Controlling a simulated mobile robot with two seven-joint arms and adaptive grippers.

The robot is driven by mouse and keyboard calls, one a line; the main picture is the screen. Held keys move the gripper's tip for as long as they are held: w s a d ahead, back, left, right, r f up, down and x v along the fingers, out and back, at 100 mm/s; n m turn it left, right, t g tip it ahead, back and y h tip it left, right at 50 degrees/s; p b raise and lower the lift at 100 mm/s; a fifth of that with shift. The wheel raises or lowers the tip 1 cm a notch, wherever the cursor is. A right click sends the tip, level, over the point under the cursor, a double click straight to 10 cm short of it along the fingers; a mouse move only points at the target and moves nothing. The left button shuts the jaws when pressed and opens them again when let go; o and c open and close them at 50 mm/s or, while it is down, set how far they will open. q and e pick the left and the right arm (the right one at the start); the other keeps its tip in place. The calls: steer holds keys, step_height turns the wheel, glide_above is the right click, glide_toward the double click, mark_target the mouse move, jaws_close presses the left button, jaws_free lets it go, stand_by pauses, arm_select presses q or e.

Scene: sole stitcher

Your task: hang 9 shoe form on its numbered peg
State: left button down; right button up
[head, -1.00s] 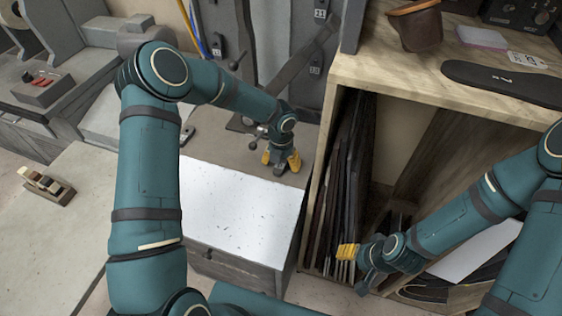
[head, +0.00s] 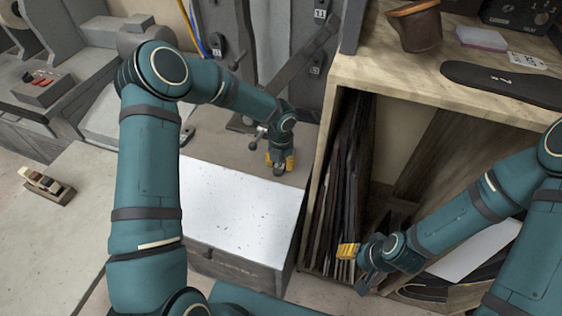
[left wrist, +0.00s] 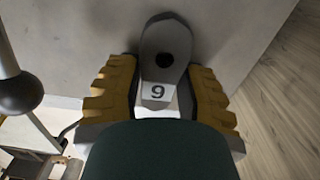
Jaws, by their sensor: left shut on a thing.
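The form's numbered peg cannot be made out.
A grey panel (head: 275,40) with small dark numbered fittings stands behind. The white-topped bench (head: 240,205) is clear in front. The wooden shelf (head: 400,80) on the right holds a brown cup (head: 416,28) and a dark sole (head: 500,84). A ball-ended lever (left wrist: 18,92) is close by my left gripper.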

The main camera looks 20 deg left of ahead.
arm_select(q)
steer(key=shift+r+p, duration=1.5)
steer(key=shift+r, duration=0.5)
steer(key=s+r+p, duration=0.4)
steer(key=s+r, duration=0.1)
steer(key=r, duration=0.1)
steer(key=shift+a+f, duration=0.1)
stand_by(1.0)
